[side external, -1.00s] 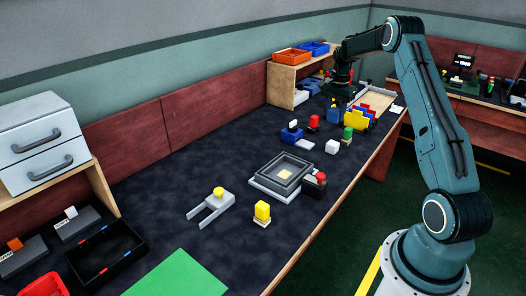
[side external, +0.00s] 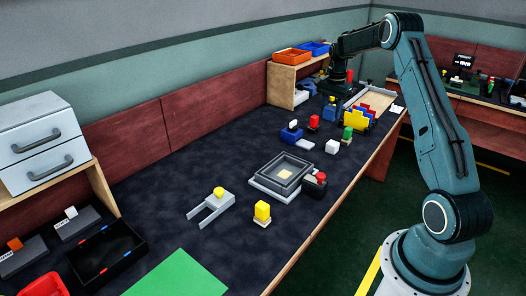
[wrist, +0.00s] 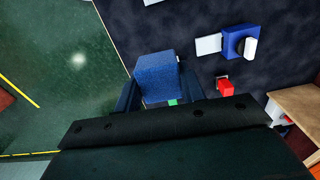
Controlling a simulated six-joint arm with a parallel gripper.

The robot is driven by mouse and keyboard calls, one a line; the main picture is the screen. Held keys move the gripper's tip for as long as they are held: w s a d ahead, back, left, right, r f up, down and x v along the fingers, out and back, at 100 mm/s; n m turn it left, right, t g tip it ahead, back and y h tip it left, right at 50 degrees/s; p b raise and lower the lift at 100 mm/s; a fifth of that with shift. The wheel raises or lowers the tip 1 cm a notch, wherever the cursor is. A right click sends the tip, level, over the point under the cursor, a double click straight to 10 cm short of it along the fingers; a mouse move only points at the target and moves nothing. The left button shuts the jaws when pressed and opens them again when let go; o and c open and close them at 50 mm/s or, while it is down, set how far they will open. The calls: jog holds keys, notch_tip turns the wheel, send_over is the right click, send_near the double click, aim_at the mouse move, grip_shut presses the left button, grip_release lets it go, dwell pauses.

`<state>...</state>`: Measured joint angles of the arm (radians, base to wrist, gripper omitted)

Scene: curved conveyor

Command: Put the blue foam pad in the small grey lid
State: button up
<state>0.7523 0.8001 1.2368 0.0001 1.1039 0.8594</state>
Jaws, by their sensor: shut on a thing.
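The blue foam pad (wrist: 158,78) is between the two dark fingers of my gripper (wrist: 159,92) in the wrist view, and they are shut on it. In the side external view my gripper (side external: 338,96) is over the far part of the bench, behind the coloured racks. A grey square tray (side external: 262,185) with raised walls and a yellow piece inside sits mid-bench, well nearer the camera than my gripper. I cannot tell whether it is the small grey lid.
A blue block with a white knob (side external: 291,133), a white block (side external: 332,147), a red block (side external: 313,122) and a yellow rack (side external: 355,118) stand near my gripper. A grey fork-shaped piece (side external: 212,205) and a green mat (side external: 178,275) lie nearer.

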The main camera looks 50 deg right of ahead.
jog(key=w+a+r, duration=0.1)
jog(key=w+a, duration=0.2)
jog(key=a, duration=0.6)
jog(key=w+a+r, duration=0.1)
jog(key=w+a, duration=0.3)
jog(key=a, duration=0.5)
send_over(285, 174)
notch_tip(285, 174, down, 16)
jog(key=shift+r, duration=0.15)
jog(key=shift+f, duration=2.15)
jog(key=o, duration=0.9)
jog(key=shift+f, duration=0.1)
jog(key=shift+o, duration=0.2)
notch_tip(285, 174, up, 12)
